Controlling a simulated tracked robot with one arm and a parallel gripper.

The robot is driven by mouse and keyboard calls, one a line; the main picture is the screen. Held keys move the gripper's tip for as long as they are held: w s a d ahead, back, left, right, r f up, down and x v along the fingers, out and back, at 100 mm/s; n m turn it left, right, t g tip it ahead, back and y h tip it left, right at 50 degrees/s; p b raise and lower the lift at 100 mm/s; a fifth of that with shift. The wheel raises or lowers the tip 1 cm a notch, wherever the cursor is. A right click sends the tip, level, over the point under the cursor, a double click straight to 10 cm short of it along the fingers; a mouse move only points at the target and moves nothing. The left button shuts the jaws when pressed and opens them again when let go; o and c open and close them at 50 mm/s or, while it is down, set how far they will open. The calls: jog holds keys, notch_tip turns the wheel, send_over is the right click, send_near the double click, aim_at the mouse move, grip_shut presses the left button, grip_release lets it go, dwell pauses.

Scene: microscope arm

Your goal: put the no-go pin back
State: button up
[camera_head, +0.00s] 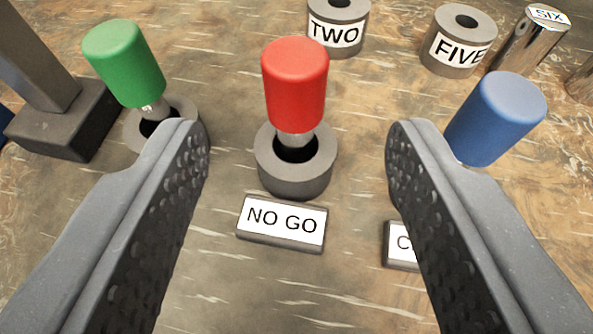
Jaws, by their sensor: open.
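The no-go pin is the red-handled pin (295,82). It stands upright in a dark grey round holder (296,178), with a short metal shank showing between the red handle and the holder's hole. A plate labelled NO GO (282,222) lies just in front of that holder. My gripper (296,155) is open and empty. Its two fingers reach in from the lower left and lower right, with the red pin and its holder in the gap between them, not touching. How deep the pin sits is hidden inside the hole.
A green-handled pin (124,62) stands in a holder at left, near a dark block with a post (68,120). A blue-handled pin (496,118) is at right, partly behind the right finger. Cylinders TWO (337,34), FIVE (459,50) and SIX (533,42) stand behind.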

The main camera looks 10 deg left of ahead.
jog(key=shift+v, duration=0.85)
jog(key=d+r+m+t+h, duration=0.1)
jog(key=d+r+h, duration=0.1)
jog(key=r, duration=1.1)
jog(key=d+r+h, duration=0.1)
jog(key=d+r, duration=0.1)
jog(key=r, duration=1.1)
jog(key=s+a+r, duration=0.3)
jog(key=s+r, duration=0.4)
jog(key=r, duration=0.3)
jog(key=s+a+r+m+t, duration=0.1)
jog(key=s+a+r, duration=0.2)
jog(key=s+r, duration=0.4)
notch_tip(320, 180, up, 4)
jog(key=shift+r, duration=0.2)
